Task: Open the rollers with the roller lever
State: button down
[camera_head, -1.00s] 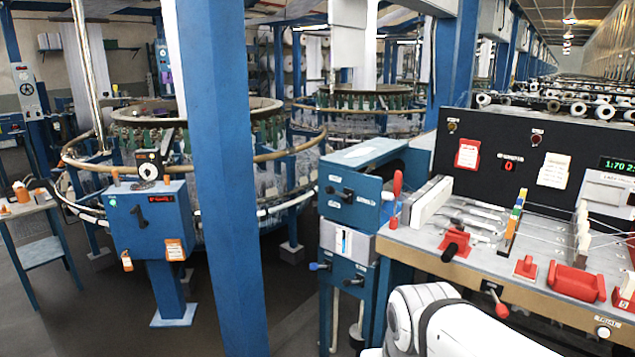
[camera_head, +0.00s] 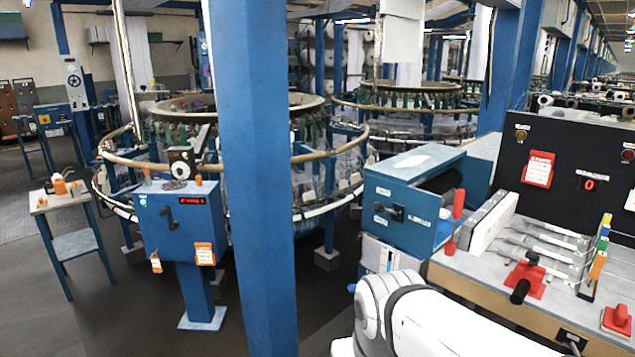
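A blue box (camera_head: 408,205) stands at the left end of the workbench, with a dark roller-like cylinder (camera_head: 441,183) partly showing in its open right side. A red-handled lever (camera_head: 457,207) stands nearly upright at the box's right front corner. It may be the roller lever; its label is too small to read. A black handle (camera_head: 390,211) is on the box's front face. My white arm shows at the bottom right, in front of the lower unit. My gripper is not in view, and nothing is seen touching the lever.
A blue pillar (camera_head: 253,180) stands left of the box. A blue control post (camera_head: 184,222), a small side table (camera_head: 75,244) and the circular loom (camera_head: 300,160) are further left. The workbench (camera_head: 478,271) carries red clamps. Dark floor is open at the lower left.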

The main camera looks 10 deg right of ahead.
aim_at(379, 208)
jog(key=z, duration=0.1)
jog(key=i, duration=1.1)
jog(key=z, duration=0.6)
